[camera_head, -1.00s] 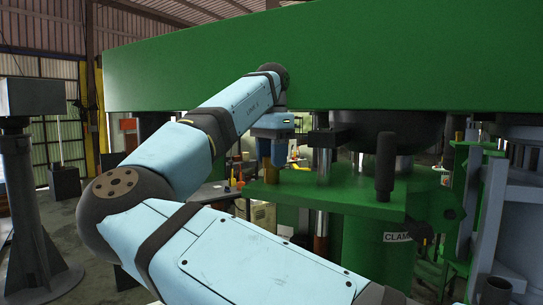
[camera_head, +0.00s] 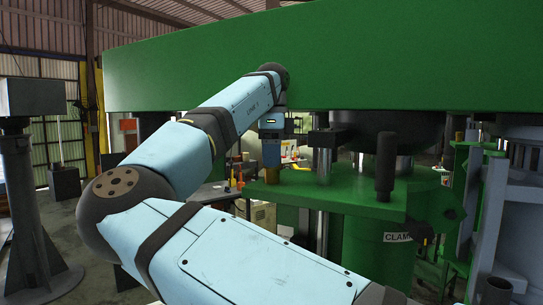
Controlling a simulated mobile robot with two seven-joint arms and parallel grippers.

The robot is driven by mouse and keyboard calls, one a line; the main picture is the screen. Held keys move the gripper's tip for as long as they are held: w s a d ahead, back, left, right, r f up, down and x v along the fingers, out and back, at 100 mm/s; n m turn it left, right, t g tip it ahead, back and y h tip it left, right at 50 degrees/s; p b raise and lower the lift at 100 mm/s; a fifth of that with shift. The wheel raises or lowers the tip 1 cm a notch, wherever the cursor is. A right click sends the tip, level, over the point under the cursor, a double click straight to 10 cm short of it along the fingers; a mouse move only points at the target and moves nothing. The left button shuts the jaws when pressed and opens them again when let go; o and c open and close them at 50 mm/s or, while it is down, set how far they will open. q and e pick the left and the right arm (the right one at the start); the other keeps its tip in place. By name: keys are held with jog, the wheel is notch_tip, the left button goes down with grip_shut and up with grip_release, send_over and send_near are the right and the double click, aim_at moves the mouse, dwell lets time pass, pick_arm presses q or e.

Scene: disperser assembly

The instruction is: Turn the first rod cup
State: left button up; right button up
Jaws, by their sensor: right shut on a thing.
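My right gripper (camera_head: 272,160) hangs down from the light blue arm, just left of a shiny upright rod (camera_head: 325,165) and over the green plate of the clamp. It is seen small and from the side. It appears shut on the first rod cup, of which only a small brownish part (camera_head: 272,177) seems to show at the gripper's lower end. The exact grasp is too small to make out. My left gripper is not in view.
A big green beam (camera_head: 340,60) spans the top, close above my wrist. The green clamp plate (camera_head: 330,195) carries a dark upright handle (camera_head: 385,165). A grey stand (camera_head: 35,200) is at the far left, with open floor beside it.

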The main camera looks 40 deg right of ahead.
dwell(0.5)
jog(key=o, duration=0.9)
notch_tip(320, 180, up, 14)
jog(key=shift+f+p, duration=0.1)
jog(key=shift+p, duration=0.7)
